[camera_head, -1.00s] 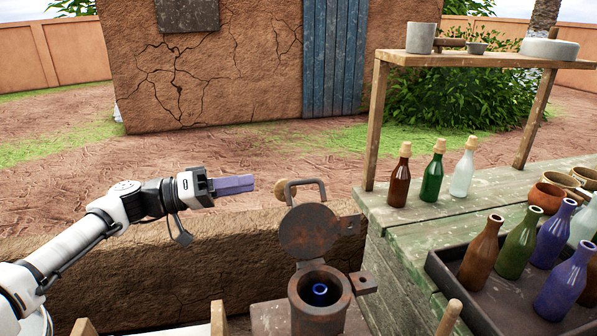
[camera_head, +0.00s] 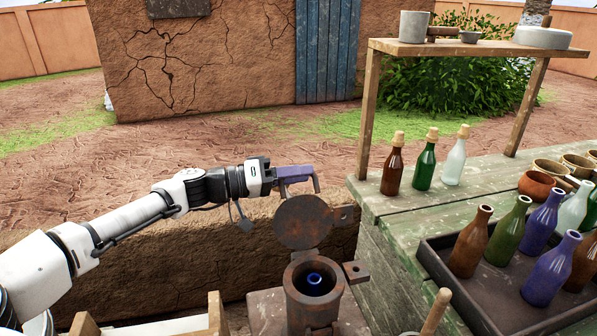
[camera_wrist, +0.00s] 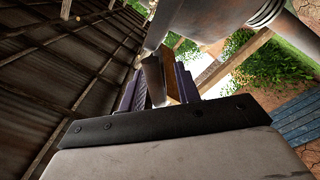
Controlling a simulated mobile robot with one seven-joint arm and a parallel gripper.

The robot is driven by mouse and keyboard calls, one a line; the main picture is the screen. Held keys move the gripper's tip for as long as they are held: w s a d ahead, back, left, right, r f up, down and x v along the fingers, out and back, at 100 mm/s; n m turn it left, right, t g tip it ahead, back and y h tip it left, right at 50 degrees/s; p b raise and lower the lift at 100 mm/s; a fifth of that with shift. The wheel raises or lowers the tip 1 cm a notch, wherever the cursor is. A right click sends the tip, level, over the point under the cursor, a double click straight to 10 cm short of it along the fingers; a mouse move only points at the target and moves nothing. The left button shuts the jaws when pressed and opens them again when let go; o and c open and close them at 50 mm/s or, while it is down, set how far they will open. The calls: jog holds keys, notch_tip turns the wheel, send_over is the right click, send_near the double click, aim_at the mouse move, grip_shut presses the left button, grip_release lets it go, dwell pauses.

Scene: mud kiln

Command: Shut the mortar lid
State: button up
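The rusty mortar (camera_head: 314,302) stands low in the middle of the head view. Its round lid (camera_head: 303,223) is swung up and stands open at the far side of the mouth. A small blue ringed thing (camera_head: 314,278) shows inside the mortar. My gripper (camera_head: 303,174), with purple fingers, is at the top of the lid by its curved handle (camera_head: 316,184), which it partly hides. In the wrist view the two fingers (camera_wrist: 160,88) stand apart with grey and tan surfaces showing between them. I cannot make out a firm grip on the handle.
A green wooden bench (camera_head: 408,212) stands to the right with a dark tray (camera_head: 436,262) of bottles. Three corked bottles (camera_head: 425,166) stand at its far edge under a shelf (camera_head: 455,46). A low mud wall (camera_head: 180,262) runs behind the mortar.

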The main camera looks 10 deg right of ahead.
jog(key=shift+d, duration=0.2)
grip_shut()
dwell(0.4)
